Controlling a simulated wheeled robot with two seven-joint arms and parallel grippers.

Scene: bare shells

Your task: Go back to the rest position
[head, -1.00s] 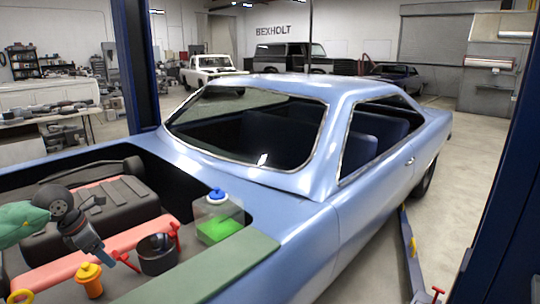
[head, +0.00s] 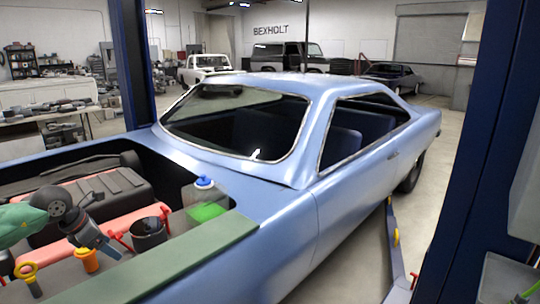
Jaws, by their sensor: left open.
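My left gripper (head: 106,247) comes in from the left over the open engine bay of the light blue car (head: 290,215). Its jaws are open, with nothing seen between them. It shows just left of a black round container (head: 149,236) and above an orange cap (head: 87,262); whether it touches either is hard to tell. My right gripper is not in view.
A clear tank with green fluid and a blue cap (head: 205,205) stands in the bay. A yellow ring handle (head: 26,272) is at lower left. A green strip (head: 185,262) lines the fender. Blue lift posts (head: 478,150) flank the car.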

